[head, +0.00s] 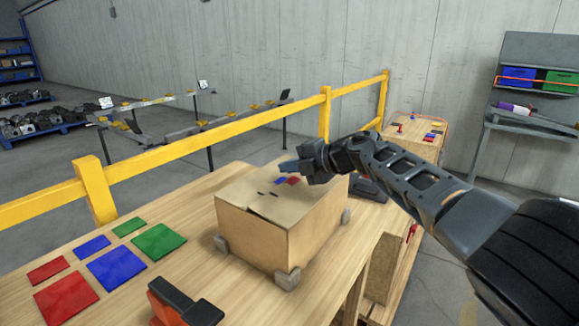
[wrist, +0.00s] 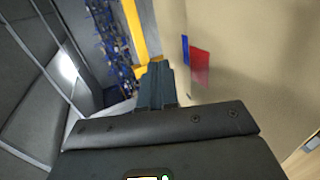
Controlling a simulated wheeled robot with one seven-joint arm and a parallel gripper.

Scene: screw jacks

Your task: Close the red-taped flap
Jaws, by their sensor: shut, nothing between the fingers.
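A cardboard box (head: 268,222) stands on the wooden table, with its top flaps lying down or nearly so. A red tape patch (head: 293,181) and a blue tape patch (head: 280,185) sit side by side near the far part of the top. The red tape (wrist: 200,68) and the blue tape (wrist: 185,50) also show on cardboard in the wrist view. My gripper (head: 285,167) is shut and empty, just above or beyond the red patch. It points left; whether it touches the flap is unclear. My wrist hides the box's far right corner.
Grey corner blocks (head: 288,278) surround the box base. Red, blue and green plates (head: 117,267) lie at left. An orange and black object (head: 180,303) is at the front edge. A yellow rail (head: 225,130) runs behind the table.

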